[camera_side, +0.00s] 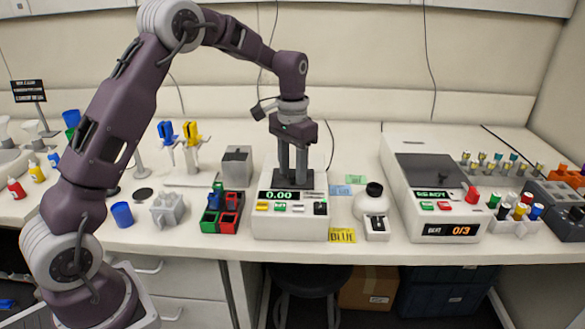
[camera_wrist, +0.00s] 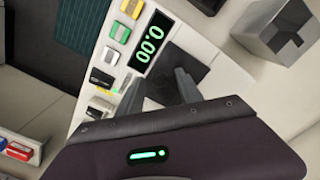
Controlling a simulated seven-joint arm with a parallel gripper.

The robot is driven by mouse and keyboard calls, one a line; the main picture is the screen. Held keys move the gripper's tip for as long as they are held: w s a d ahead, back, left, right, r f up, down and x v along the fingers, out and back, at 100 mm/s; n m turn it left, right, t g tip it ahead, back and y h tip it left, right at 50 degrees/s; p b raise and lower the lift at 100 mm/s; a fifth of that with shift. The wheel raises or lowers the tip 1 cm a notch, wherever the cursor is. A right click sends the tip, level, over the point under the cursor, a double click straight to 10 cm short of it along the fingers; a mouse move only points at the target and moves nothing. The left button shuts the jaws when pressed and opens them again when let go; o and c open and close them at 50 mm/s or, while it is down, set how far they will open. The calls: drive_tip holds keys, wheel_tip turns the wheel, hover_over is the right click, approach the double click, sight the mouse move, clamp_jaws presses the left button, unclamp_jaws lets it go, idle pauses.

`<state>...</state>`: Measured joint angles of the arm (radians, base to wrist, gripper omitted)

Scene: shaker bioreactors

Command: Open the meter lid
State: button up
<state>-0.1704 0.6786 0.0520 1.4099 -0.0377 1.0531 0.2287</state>
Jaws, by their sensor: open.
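The white meter (camera_side: 290,229) stands on the bench at the middle of the side view, its green display reading 0.00. It also shows in the wrist view (camera_wrist: 96,52), with a row of coloured buttons beside the display. A dark square panel (camera_wrist: 188,66), apparently the lid, lies flat on its top; the fingers hide part of it. My gripper (camera_side: 293,178) points straight down over this dark panel, with its fingers apart and nothing seen between them. The fingers also show in the wrist view (camera_wrist: 158,93). I cannot tell whether the fingertips touch the panel.
A rack of red, green and blue blocks (camera_side: 222,222) stands left of the meter. A grey metal block (camera_side: 237,167) is behind-left. A small white device with a black knob (camera_side: 372,204) and a larger READY machine (camera_side: 434,205) stand to the right.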

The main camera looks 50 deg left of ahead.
clamp_jaws()
idle(1.4)
